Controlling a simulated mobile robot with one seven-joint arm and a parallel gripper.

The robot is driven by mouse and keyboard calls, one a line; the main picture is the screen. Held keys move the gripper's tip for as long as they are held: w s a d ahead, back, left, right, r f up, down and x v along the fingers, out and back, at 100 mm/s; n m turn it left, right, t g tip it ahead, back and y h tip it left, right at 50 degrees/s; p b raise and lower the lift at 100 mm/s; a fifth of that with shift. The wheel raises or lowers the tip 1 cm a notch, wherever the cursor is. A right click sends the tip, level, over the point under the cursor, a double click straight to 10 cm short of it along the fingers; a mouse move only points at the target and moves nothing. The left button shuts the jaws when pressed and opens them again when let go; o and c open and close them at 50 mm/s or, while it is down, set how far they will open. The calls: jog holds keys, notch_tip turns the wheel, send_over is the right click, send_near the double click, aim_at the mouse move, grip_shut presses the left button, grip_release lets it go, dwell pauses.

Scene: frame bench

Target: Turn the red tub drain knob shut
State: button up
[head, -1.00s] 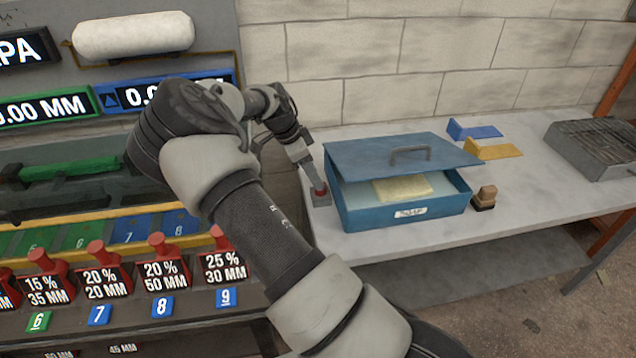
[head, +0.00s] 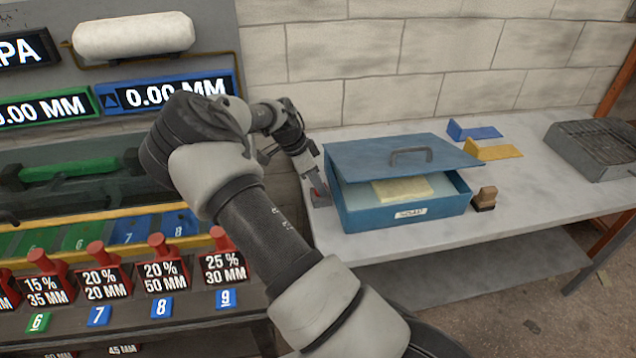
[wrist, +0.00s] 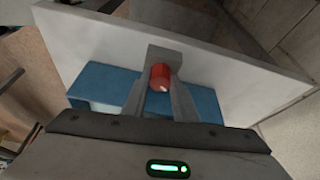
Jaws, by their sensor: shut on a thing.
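The red drain knob (wrist: 160,77) sits between my gripper's two fingers in the wrist view, and the jaws are shut on it. In the head view my gripper (head: 316,188) reaches down at the left side of the blue tub, and only a bit of red shows there. The knob stands on a small grey block (wrist: 165,56) beside the tub. The blue tub (head: 408,214) has its lid (head: 400,153) tilted partly open, with a yellowish block (head: 402,190) inside. A pale label is on its front.
A small wooden-handled stamp or brush (head: 485,198) stands right of the tub. Blue (head: 473,131) and yellow (head: 495,151) wedges lie behind it, and a grey grill-like box (head: 590,148) is at far right. The bench front (head: 520,215) is clear.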

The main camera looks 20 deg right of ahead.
jog(key=n+t+b, duration=0.1)
jog(key=n+b, duration=0.1)
jog(key=n, duration=0.2)
jog(key=shift+s+t, duration=0.15)
jog(key=shift+t, duration=0.25)
jog(key=shift+n+t+y+b, duration=0.4)
jog(key=shift+n+t+b, duration=0.25)
jog(key=shift+n, duration=1.05)
jog(key=o, duration=1)
jog(key=shift+s, duration=0.1)
jog(key=shift+o, duration=0.2)
